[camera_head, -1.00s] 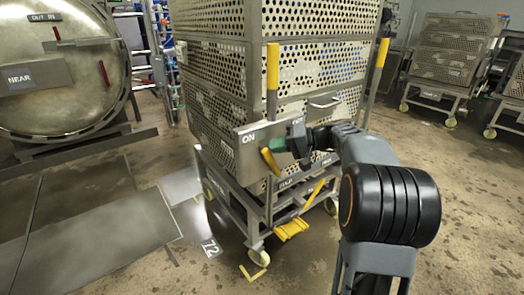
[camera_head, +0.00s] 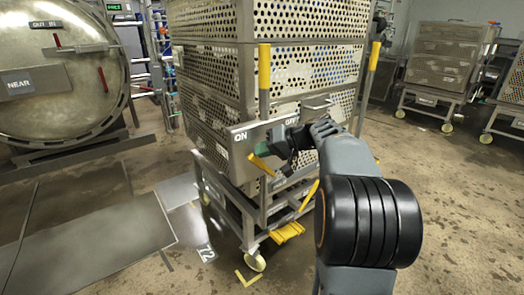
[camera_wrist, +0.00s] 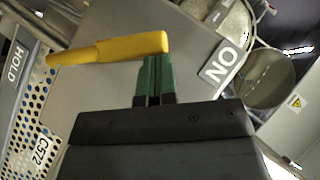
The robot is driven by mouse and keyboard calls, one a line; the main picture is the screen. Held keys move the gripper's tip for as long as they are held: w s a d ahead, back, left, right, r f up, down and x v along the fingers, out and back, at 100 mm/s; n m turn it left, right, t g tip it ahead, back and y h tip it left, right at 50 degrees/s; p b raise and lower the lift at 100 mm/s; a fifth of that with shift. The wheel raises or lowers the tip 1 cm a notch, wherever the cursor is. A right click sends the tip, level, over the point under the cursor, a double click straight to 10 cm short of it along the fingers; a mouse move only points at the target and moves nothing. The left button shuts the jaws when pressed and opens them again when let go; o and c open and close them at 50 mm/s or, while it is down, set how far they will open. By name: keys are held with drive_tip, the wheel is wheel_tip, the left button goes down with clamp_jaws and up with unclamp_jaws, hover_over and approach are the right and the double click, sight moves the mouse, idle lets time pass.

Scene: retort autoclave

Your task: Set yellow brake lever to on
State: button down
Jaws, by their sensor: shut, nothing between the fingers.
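The yellow brake lever (camera_head: 262,166) is on a grey plate on the front of the perforated basket trolley. It leans to the left, its free end below the ON label (camera_head: 240,137). The OFF label (camera_head: 292,121) is to the right, partly hidden by my arm. In the wrist view the lever (camera_wrist: 115,48) lies nearly across the picture, with the ON label (camera_wrist: 221,63) to its right. My gripper (camera_head: 265,149) is shut and empty. Its green fingertips (camera_wrist: 156,60) are right up against the lever's side; I cannot tell whether they touch.
The trolley (camera_head: 205,110) has yellow upright handles (camera_head: 264,80) and a yellow foot pedal (camera_head: 287,233). A round autoclave door (camera_head: 60,75) stands at the left. More basket trolleys (camera_head: 437,65) stand at the back right. The floor at the right is clear.

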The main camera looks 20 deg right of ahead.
drive_tip(key=w+d+r+p+v, duration=0.15)
drive_tip(key=p+v, duration=0.45)
drive_tip(key=v, duration=0.7)
drive_tip(key=s+a+r+g+h+p, duration=0.2)
drive_tip(key=a+r+p, duration=0.2)
drive_tip(key=a+p, duration=0.35)
drive_tip(key=s+a+r+g+h+p, duration=0.2)
drive_tip(key=a+r+p, duration=0.2)
drive_tip(key=a+p, duration=0.35)
drive_tip(key=s+a+r+n+h+p, duration=0.1)
drive_tip(key=s+a+r+h+p, duration=0.1)
drive_tip(key=s+p, duration=0.3)
drive_tip(key=s+a+r+h+p, duration=0.3)
drive_tip(key=s+p, duration=0.3)
drive_tip(key=p, duration=0.4)
drive_tip(key=shift+a+r+n+g, duration=0.25)
drive_tip(key=shift+r+n+g, duration=0.05)
drive_tip(key=shift+r+n, duration=0.1)
drive_tip(key=c, duration=1.8)
unclamp_jaws()
drive_tip(key=shift+s, duration=0.1)
